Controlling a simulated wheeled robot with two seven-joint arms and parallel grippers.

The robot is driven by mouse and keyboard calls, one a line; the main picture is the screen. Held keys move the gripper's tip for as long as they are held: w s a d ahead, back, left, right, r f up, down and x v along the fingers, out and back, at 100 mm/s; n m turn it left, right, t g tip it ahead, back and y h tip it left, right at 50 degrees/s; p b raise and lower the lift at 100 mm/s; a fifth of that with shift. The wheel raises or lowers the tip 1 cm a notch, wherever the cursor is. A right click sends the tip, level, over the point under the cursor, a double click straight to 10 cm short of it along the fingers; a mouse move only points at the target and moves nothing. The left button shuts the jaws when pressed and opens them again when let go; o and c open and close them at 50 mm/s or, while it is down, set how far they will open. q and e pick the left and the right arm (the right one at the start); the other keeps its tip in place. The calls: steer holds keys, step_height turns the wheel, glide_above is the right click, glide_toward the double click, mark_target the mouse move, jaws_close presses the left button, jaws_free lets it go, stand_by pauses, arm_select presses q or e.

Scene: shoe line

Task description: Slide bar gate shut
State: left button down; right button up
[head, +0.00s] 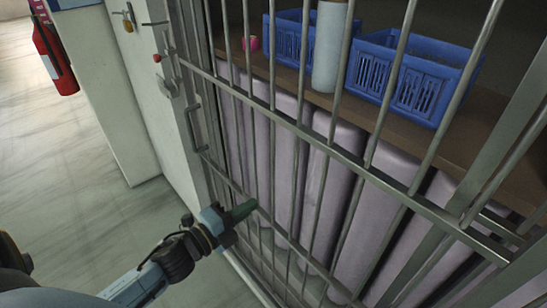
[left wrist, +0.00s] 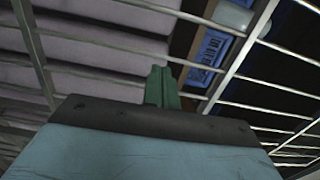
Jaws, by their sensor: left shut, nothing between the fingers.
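The barred metal gate (head: 278,112) spans the middle and right of the head view, with upright bars and crossbars. Its handle (head: 194,128) is on the left upright, beside the white wall post. My left gripper (head: 243,210) is shut and empty, with its green fingertips at the lower bars. I cannot tell whether they touch a bar. In the left wrist view the shut green fingers (left wrist: 161,87) point toward the gate bars (left wrist: 232,70). The gate's left edge stands close to the post; any gap there is hard to judge. My right gripper is not in view.
Behind the bars, blue baskets (head: 408,82) and a pale cylinder (head: 330,45) stand on a brown shelf (head: 460,135), above tall pale purple shapes (head: 325,180). A red extinguisher (head: 55,55) hangs at the upper left. The floor (head: 75,165) at left is clear.

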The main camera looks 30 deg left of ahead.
arm_select(q)
steer(key=w+p, duration=0.1)
steer(key=w, duration=1)
steer(key=shift+w+a, duration=0.3)
steer(key=shift+r, duration=0.1)
steer(key=w+a+b, duration=0.1)
steer(key=w+a, duration=0.1)
steer(key=a, duration=0.4)
steer(key=shift+w+a, duration=0.15)
steer(key=shift+a, duration=0.15)
